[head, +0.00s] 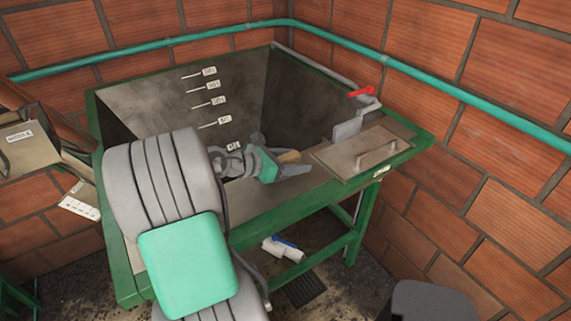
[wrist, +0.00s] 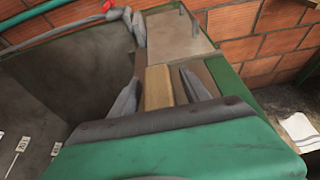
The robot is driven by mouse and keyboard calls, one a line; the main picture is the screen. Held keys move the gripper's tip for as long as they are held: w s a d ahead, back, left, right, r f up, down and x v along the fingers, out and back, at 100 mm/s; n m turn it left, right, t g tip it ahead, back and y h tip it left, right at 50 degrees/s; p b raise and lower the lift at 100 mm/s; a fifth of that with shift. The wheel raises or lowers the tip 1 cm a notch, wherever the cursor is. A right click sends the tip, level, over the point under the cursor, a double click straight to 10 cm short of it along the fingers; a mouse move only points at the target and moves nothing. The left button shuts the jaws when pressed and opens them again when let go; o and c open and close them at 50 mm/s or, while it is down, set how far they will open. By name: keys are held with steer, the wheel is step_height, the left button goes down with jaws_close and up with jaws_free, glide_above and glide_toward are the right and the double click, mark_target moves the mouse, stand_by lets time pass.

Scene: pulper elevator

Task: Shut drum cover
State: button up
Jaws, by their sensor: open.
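The green-framed tank (head: 115,200) stands open at the top, with bare grey walls inside. A flat plate with a bar handle (head: 365,155) lies at its right end; it looks like a cover, but I cannot tell if it is the drum cover. The plate also shows at the top of the wrist view (wrist: 175,42). My gripper (head: 292,165) is over the tank's near right side, its fingers open. A tan wooden piece (wrist: 158,88) lies between the fingers in the wrist view, with gaps on both sides. My arm hides part of the tank's near side.
A red-handled valve (head: 361,92) stands at the tank's right back edge. A teal pipe (head: 450,92) runs along the brick walls. Labels (head: 218,100) mark the tank's inner wall. A white fitting (head: 283,248) is below the tank. A box (head: 25,148) stands at left.

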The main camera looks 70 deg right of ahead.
jaws_close()
stand_by(0.5)
steer(key=shift+r, duration=0.1)
